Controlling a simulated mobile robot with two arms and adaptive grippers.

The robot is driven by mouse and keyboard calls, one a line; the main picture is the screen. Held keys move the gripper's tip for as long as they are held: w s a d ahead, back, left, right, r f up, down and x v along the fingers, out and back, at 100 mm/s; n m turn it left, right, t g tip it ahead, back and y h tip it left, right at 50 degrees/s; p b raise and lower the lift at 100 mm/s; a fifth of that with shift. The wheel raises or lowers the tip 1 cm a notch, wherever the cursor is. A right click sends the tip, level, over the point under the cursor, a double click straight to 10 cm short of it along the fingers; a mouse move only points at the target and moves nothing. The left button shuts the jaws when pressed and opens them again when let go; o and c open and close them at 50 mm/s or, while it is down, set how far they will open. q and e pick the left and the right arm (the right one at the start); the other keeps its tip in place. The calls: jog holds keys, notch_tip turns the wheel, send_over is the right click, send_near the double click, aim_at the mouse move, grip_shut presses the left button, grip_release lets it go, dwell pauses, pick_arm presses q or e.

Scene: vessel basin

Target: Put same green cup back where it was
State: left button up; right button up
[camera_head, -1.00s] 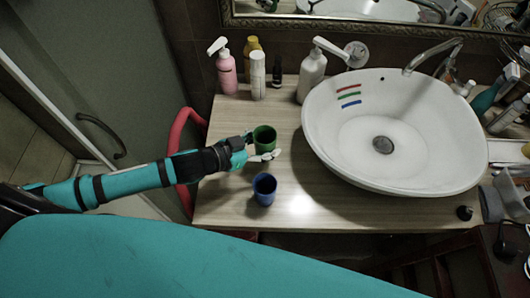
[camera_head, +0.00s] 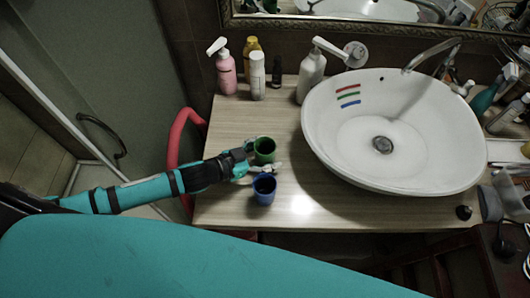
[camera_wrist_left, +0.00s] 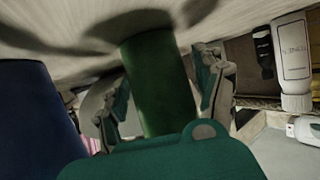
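The green cup (camera_head: 264,150) stands upright on the wooden counter, left of the sink. My left gripper (camera_head: 262,158) reaches it from the left, with one finger on each side of the cup. In the left wrist view the green cup (camera_wrist_left: 160,82) is between the two fingers, with narrow gaps showing on both sides, so the gripper looks open around it. The blue cup (camera_head: 264,189) stands just in front of the green one, close to the near finger. It also shows in the left wrist view (camera_wrist_left: 35,115) at the left edge. My right gripper is not in view.
The white sink basin (camera_head: 395,130) fills the right of the counter (camera_head: 300,207). A pink pump bottle (camera_head: 227,74), a yellow bottle, a white bottle (camera_head: 257,76) and a white pump bottle (camera_head: 312,77) stand at the back. The counter between cups and basin is free.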

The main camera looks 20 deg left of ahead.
pick_arm(q)
jog(key=shift+r, duration=0.25)
jog(key=shift+s+a, duration=0.2)
jog(key=shift+s, duration=0.1)
jog(key=b+v, duration=0.1)
jog(key=v, duration=0.9)
jog(key=shift+s+a+r, duration=0.3)
jog(key=shift+s+a, duration=0.05)
jog(key=shift+s, duration=0.1)
